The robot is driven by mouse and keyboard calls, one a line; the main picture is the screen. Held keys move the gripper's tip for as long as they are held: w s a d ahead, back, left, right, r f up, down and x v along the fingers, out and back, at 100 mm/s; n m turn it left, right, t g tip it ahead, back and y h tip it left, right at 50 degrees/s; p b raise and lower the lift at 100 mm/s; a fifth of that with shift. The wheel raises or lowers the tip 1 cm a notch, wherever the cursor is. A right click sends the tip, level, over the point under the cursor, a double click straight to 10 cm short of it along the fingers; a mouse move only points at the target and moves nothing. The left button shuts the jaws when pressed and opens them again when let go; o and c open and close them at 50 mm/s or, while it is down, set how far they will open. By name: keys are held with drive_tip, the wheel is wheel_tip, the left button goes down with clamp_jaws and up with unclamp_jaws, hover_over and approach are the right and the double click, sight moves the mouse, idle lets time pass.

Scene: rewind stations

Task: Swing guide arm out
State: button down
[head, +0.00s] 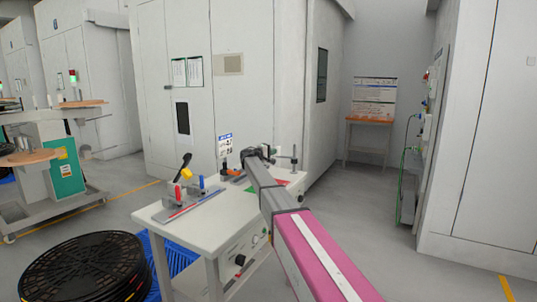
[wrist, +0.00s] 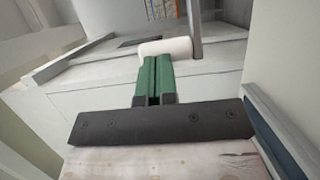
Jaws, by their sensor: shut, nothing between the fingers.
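My gripper (wrist: 156,66) shows in the wrist view as two green fingers, closed together with nothing between them, on a dark crossbar. A white roller (wrist: 166,48) lies just beyond the fingertips, beside a grey upright bar (wrist: 194,22); I cannot tell whether the fingers touch the roller. I cannot tell for sure which part is the guide arm. In the head view my arm reaches from the bottom right over a white worktable (head: 160,214), and its dark end hides part of the tabletop and the fixtures behind it.
A fixture with a yellow-knobbed lever (head: 186,162) stands on the table's left side. Black reels (head: 85,268) are stacked at the lower left beside a blue crate (head: 182,262). A machine with wooden discs (head: 30,157) stands far left. Floor (head: 375,185) is clear at right.

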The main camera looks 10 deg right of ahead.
drive_tip(key=shift+w+d, duration=0.1)
drive_tip(key=shift+w, duration=0.05)
drive_tip(key=shift+w+d+m+g+h, duration=0.25)
drive_tip(key=shift+w+m+g+h, duration=0.15)
drive_tip(key=shift+w+m+g, duration=0.35)
drive_tip(key=shift+w+d+m+g+h, duration=0.2)
drive_tip(key=shift+w+m+g+h, duration=0.25)
drive_tip(key=shift+w+g, duration=0.45)
